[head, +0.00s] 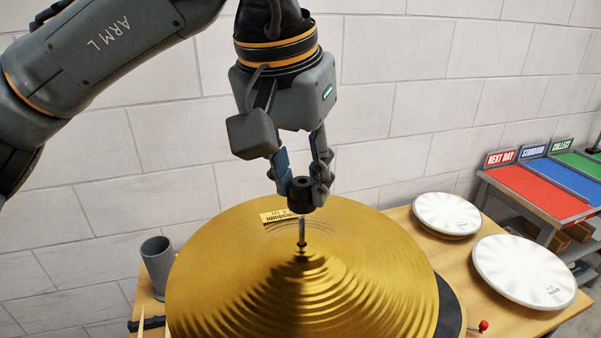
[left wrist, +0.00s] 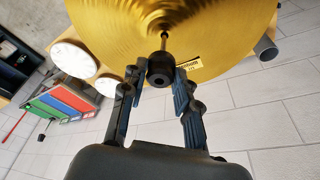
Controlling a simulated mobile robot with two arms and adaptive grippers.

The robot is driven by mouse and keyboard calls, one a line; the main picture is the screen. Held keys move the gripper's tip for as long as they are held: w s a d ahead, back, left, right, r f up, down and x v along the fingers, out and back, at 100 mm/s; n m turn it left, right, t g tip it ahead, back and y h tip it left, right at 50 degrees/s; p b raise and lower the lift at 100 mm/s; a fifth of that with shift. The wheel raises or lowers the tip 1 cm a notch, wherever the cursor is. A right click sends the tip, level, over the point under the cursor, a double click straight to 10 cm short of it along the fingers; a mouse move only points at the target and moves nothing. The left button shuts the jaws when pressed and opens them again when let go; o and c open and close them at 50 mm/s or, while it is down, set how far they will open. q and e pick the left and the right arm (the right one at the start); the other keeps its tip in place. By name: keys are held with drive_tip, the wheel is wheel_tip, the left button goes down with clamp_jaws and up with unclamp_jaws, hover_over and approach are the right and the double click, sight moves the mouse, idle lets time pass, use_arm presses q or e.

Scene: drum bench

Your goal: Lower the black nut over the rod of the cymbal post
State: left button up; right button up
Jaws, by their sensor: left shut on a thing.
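The black nut (head: 302,196) is between the fingertips of my left gripper (head: 303,183). My left gripper is shut on it, pointing down over the gold cymbal (head: 220,265). The rod (head: 302,232) of the cymbal post stands up through the cymbal's centre, its visible top right under the nut. I cannot tell whether the rod's tip is inside the nut. In the left wrist view the nut (left wrist: 160,73) sits between the fingertips, in line with the rod (left wrist: 163,42), and the nut's hole shows dark. My right gripper is not in view.
A grey cup (head: 157,263) stands left of the cymbal on the wooden bench (head: 404,217). Two white round drum heads (head: 447,213) (head: 522,270) lie to the right. A shelf with red (head: 535,192), blue and green sections stands far right. A pale block wall is behind.

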sight(299, 210)
use_arm(q)
drive_tip(key=shift+f+b, duration=0.3)
drive_tip(key=shift+f, duration=0.2)
drive_tip(key=shift+f+b, duration=0.7)
drive_tip(key=shift+f, duration=0.4)
drive_tip(key=shift+f+b, duration=0.9)
drive_tip(key=shift+f, duration=0.4)
drive_tip(key=o, duration=1)
drive_tip(key=shift+r, duration=0.1)
drive_tip(key=v, duration=1.2)
